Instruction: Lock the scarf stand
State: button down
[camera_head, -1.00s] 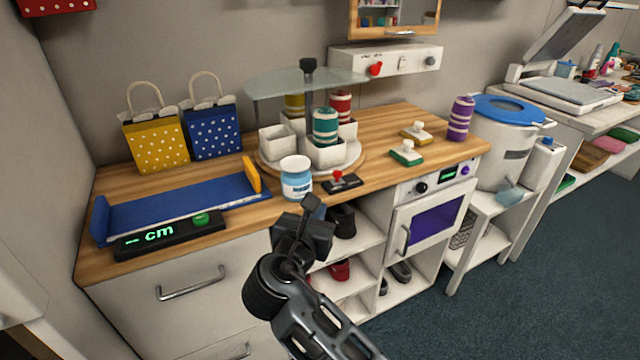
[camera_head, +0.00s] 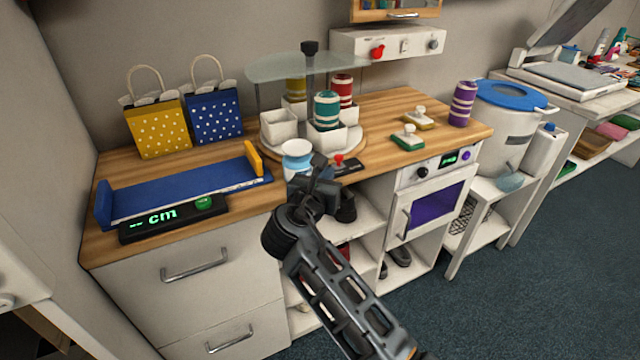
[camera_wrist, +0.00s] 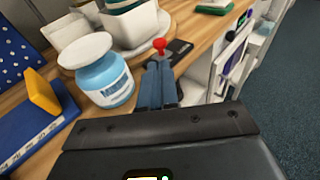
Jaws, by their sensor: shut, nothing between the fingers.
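The scarf stand stands on the wooden counter in the head view, with a round base, white cups, a glass top (camera_head: 300,68) and a black knob (camera_head: 310,47). Its cups hold rolled scarves: a teal one (camera_head: 327,110), a red one (camera_head: 341,90) and a yellow one (camera_head: 296,88). A small black piece with a red knob (camera_head: 339,159) lies at the front of the stand; it also shows in the wrist view (camera_wrist: 160,45). My gripper (camera_head: 320,163) is shut and empty above the counter's front edge. In the wrist view its fingertips (camera_wrist: 157,66) point at this piece, apparently just short of it.
A blue-and-white jar (camera_wrist: 102,72) stands just left of my fingers. A blue measuring tray (camera_head: 180,193) lies further left, before two dotted gift bags (camera_head: 215,115). Two stamps (camera_head: 408,138) and a purple roll (camera_head: 462,104) stand on the right.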

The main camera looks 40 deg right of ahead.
aim_at(339, 159)
jog(key=x, duration=0.7)
jog(key=shift+r, duration=0.1)
jog(key=d+p, duration=0.1)
jog(key=s+d+p, duration=0.1)
jog(key=d, duration=0.1)
jog(key=shift+r, duration=0.15)
jog(key=shift+d+f, duration=0.2)
jog(key=shift+s+r+p, duration=0.1)
jog(key=shift+p, duration=0.2)
